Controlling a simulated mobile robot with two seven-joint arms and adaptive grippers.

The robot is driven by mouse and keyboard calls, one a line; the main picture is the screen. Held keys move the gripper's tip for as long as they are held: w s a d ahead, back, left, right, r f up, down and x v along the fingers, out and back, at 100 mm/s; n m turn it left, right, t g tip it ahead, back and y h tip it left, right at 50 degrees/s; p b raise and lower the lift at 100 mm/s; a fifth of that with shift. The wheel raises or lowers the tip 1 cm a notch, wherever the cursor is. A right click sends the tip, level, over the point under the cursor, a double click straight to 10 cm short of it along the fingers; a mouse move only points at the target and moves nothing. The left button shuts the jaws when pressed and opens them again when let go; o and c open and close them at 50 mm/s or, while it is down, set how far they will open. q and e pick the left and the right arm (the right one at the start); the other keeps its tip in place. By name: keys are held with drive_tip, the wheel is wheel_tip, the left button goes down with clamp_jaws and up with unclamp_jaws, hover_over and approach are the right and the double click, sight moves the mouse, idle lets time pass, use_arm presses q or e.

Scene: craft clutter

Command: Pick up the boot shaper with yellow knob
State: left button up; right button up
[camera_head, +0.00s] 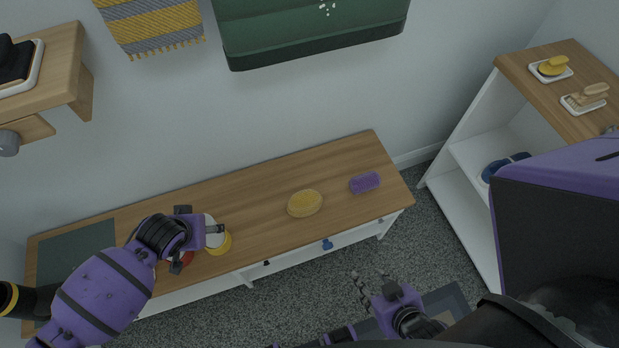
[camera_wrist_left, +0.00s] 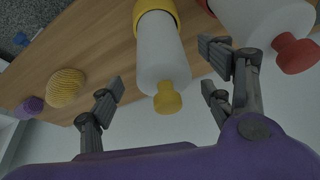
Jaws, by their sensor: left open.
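The boot shaper with yellow knob (camera_wrist_left: 160,55) is white with a yellow band and a yellow knob, and lies in the middle of the left wrist view. In the head view it shows in part as a white and yellow shape (camera_head: 222,242) on the wooden bench, beside my left gripper (camera_head: 198,242). In the wrist view my left gripper (camera_wrist_left: 163,90) is open, with its fingers on either side of the shaper. I see no clear contact. My right gripper (camera_head: 372,284) is open and empty, low in the head view, over the floor in front of the bench.
A similar shaper with a red knob (camera_wrist_left: 265,22) is close beside the yellow one. A yellow sponge (camera_head: 305,203) and a purple brush or block (camera_head: 364,183) are farther right on the bench (camera_head: 265,190). A shelf unit (camera_head: 520,75) stands at the right.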

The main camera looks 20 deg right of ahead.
use_arm(q)
drive_tip(key=b+x, duration=0.1)
drive_tip(key=x, duration=0.5)
drive_tip(key=shift+s+f, duration=0.25)
drive_tip(key=shift+f, duration=0.3)
drive_tip(key=shift+a, duration=0.1)
drive_tip(key=c, duration=1.3)
